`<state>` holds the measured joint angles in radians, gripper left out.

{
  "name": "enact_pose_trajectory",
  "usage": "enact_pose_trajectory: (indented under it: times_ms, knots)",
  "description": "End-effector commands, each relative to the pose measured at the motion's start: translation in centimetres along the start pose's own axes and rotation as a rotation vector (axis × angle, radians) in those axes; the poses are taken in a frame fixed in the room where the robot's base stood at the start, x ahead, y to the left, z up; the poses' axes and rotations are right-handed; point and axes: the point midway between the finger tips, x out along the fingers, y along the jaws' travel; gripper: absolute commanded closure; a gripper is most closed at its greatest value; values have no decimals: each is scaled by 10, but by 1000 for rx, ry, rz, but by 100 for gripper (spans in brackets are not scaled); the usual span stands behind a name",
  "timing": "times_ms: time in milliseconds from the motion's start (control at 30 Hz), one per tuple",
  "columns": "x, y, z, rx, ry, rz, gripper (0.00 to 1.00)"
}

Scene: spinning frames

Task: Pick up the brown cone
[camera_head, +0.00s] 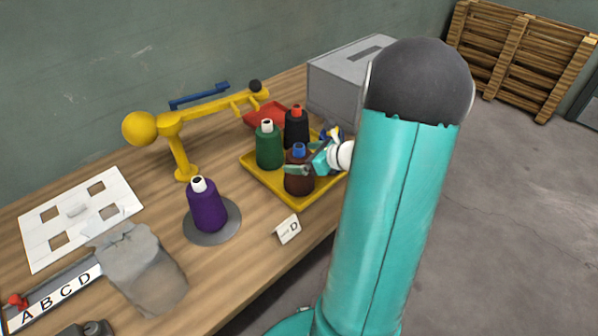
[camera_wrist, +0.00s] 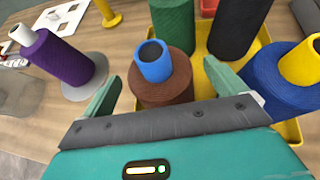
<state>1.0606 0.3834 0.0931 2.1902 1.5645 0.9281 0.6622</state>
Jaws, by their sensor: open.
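The brown cone (camera_head: 299,183) has a blue tip and stands upright at the near side of the yellow tray (camera_head: 266,187). It also shows in the wrist view (camera_wrist: 168,88), between the two fingers. My gripper (camera_head: 304,168) is open with a finger on either side of the cone. In the wrist view my gripper (camera_wrist: 160,88) shows its green fingers apart, and I cannot tell whether they touch the cone. The lower part of the cone is hidden by my gripper in the wrist view.
A green cone (camera_head: 269,147), a black cone (camera_head: 296,128) and a blue cone (camera_wrist: 284,78) share the tray, close around the brown one. A purple cone (camera_head: 205,208) stands on a grey disc to the left. A yellow arm stand (camera_head: 181,150) and grey box (camera_head: 345,80) are behind.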

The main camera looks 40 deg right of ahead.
Motion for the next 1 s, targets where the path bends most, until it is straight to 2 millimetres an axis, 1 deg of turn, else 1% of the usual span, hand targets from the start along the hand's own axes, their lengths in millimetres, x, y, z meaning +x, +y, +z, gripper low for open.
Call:
enact_pose_trajectory:
  times_ms: [33, 133, 367, 400, 467, 500, 567, 700, 767, 800, 1000]
  knots:
    - [9, 1, 0, 0, 0, 4, 4]
    - [19, 0, 0, -1, 0, 2, 4]
    - [20, 0, 0, -1, 0, 0, 4]
    - [20, 0, 0, -1, 0, 0, 11]
    - [20, 0, 0, -1, 0, 0, 23]
    - [20, 0, 0, -1, 0, 0, 31]
    - [20, 0, 0, -1, 0, 0, 43]
    - [20, 0, 0, -1, 0, 0, 70]
    - [20, 0, 0, -1, 0, 0, 82]
    - [20, 0, 0, -1, 0, 0, 90]
    - [20, 0, 1, -2, -2, -1, 91]
